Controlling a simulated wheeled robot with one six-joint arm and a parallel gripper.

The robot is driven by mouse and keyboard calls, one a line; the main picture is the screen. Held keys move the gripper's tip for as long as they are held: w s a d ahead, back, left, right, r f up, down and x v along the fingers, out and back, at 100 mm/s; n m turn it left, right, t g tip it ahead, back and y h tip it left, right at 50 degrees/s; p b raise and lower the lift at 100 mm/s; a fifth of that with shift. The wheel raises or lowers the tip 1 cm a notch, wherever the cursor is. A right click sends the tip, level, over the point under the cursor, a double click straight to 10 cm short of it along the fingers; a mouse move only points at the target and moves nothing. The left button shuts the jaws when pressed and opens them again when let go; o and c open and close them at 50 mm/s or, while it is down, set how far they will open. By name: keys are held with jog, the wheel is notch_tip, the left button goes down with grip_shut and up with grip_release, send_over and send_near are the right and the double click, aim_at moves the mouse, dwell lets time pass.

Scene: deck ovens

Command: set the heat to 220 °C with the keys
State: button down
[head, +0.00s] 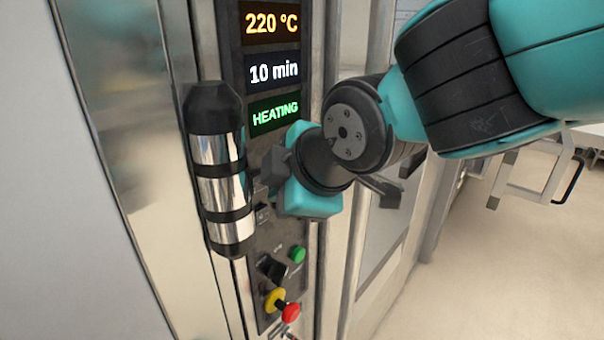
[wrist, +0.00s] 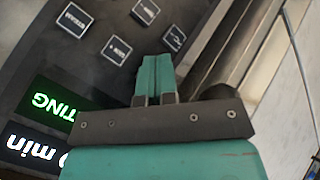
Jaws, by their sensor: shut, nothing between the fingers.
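The control panel has a top display (head: 271,23) that reads 220 °C in orange. Below it a display (head: 274,69) reads 10 min and a green one (head: 275,114) reads HEATING. In the wrist view, which looks upside down, several small square keys show, among them a STEAM key (wrist: 75,20), a minute key (wrist: 118,49) and a key (wrist: 173,38) beside the fingertips. My gripper (wrist: 153,66) is shut and empty, its teal fingers together over the panel close to the keys. I cannot tell whether it touches one; any key beneath the fingers is hidden.
A thick black and chrome handle (head: 222,175) stands upright just left of the panel. Lower down are a green button (head: 298,254), a black knob (head: 272,268) and a red button (head: 290,312) on a yellow base. Open floor (head: 450,290) lies at the right.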

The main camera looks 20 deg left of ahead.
jog(key=shift+d, duration=0.1)
jog(key=d, duration=0.1)
jog(key=s+d+b, duration=0.1)
jog(key=d, duration=0.1)
jog(key=s+d, duration=0.1)
jog(key=shift+d+b, duration=0.2)
jog(key=shift+b, duration=0.15)
dwell(0.3)
jog(key=d+f+m+g+h+b, duration=0.1)
jog(key=d+f+m, duration=0.25)
jog(key=d, duration=0.35)
jog(key=d+f+m+g+h+b, duration=0.1)
jog(key=d+f+m, duration=0.1)
jog(key=d+m, duration=0.35)
jog(key=s+d+f+m+g+h+b, duration=0.1)
jog(key=s+d+f+m+g, duration=0.2)
jog(key=s+d+m, duration=0.4)
jog(key=s+d, duration=0.2)
jog(key=d, duration=0.2)
jog(key=shift+s+d+f, duration=0.2)
jog(key=shift+d+f, duration=0.1)
jog(key=shift+d, duration=0.1)
